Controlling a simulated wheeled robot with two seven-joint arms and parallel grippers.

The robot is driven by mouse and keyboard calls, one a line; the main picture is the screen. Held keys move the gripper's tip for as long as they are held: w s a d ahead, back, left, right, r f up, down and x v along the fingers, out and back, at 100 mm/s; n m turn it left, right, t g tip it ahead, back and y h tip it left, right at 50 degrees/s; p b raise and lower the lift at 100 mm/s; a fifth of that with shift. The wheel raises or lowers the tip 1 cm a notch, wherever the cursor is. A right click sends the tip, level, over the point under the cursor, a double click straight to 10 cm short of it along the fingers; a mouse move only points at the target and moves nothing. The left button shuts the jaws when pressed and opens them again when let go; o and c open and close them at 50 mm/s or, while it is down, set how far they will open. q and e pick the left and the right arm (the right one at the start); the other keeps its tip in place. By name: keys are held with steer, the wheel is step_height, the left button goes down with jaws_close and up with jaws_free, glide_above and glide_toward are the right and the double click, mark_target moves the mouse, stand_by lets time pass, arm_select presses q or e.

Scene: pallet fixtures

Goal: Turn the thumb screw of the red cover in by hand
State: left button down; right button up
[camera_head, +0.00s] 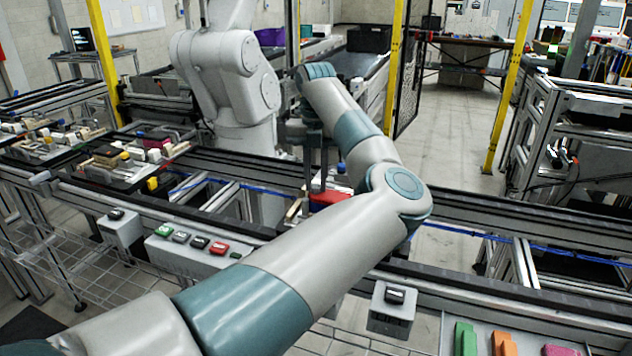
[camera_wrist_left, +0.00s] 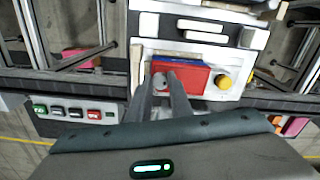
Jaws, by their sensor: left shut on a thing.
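The red cover (camera_wrist_left: 194,76) lies on a pallet fixture (camera_wrist_left: 218,104) in the left wrist view, with a blue strip along its far edge. It also shows in the head view (camera_head: 330,198), partly hidden by my arm. My left gripper (camera_wrist_left: 167,80) points down at the left part of the cover, its fingers close together. A small grey round piece, seemingly the thumb screw (camera_wrist_left: 159,80), shows at the fingertips, mostly hidden by them. In the head view the left gripper (camera_head: 317,188) stands upright over the cover. My right gripper is in neither view.
A yellow knob (camera_wrist_left: 224,82) stands right of the cover. White blocks (camera_wrist_left: 201,36) lie behind it. A button box (camera_head: 190,250) is mounted at the conveyor's front. A grey robot arm (camera_head: 230,75) stands behind the conveyor. Other loaded pallets (camera_head: 105,160) sit at the left.

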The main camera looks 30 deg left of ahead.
mark_target(316, 185)
arm_select(q)
steer(key=shift+r, duration=0.1)
steer(key=c, duration=1.6)
jaws_free()
